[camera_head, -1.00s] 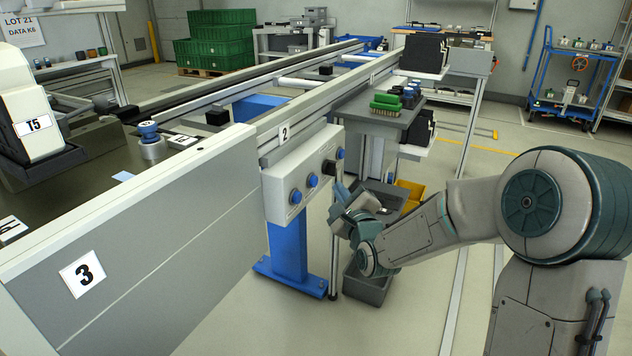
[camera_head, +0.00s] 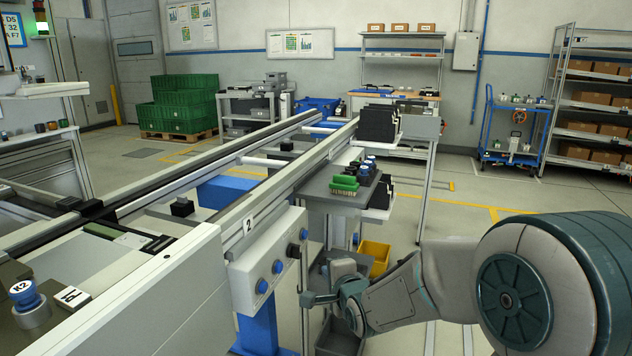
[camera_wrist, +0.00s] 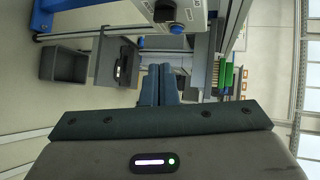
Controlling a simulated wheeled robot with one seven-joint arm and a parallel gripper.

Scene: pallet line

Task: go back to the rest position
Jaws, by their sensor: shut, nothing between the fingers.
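The gripper appears apart from the box, though the exact gap cannot be told.
A grey bin (camera_head: 338,338) and a yellow bin (camera_head: 376,256) are low behind my arm. A side shelf (camera_head: 335,197) holds a green brush (camera_head: 344,186) and dark parts. The conveyor (camera_head: 250,205) fills the left. Open floor (camera_head: 500,215) lies to the right.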

